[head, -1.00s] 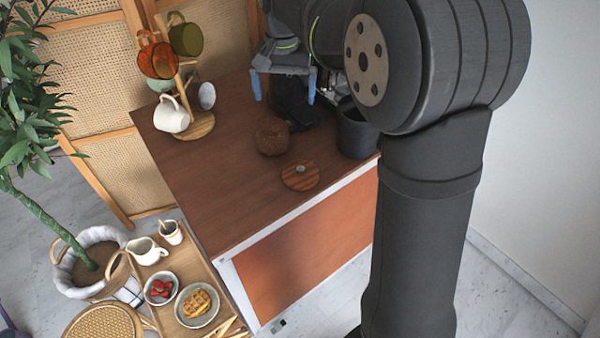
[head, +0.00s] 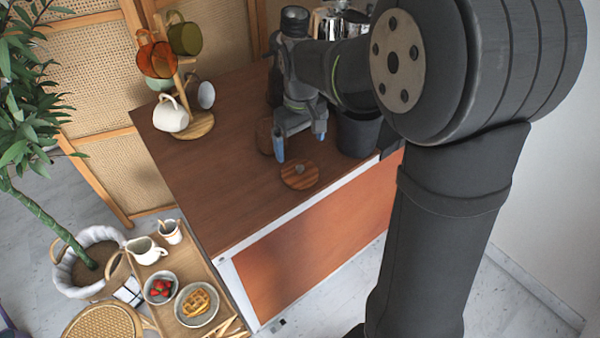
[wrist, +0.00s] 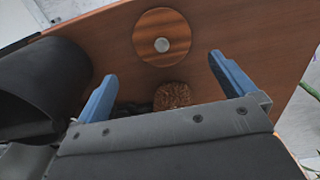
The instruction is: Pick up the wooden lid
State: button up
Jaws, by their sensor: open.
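The wooden lid (head: 299,176) is a round striped disc with a small pale knob, lying flat on the brown cart top near its front edge. In the wrist view the lid (wrist: 162,37) lies beyond the fingertips, roughly centred between them. My gripper (head: 302,148) has blue fingers and hangs just behind and above the lid in the head view.
A brown textured round object (wrist: 172,95) sits close to my gripper, mostly hidden in the head view. A dark bin (head: 357,132) stands right of the lid. A mug tree (head: 196,126) with hanging mugs stands at left. The cart top left of the lid is clear.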

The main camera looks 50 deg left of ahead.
aim_at(300, 167)
jog(key=f, duration=0.9)
jog(key=shift+s+d, duration=0.1)
jog(key=shift+s, duration=0.1)
jog(key=shift+c, duration=0.2)
jog(key=c, duration=0.7)
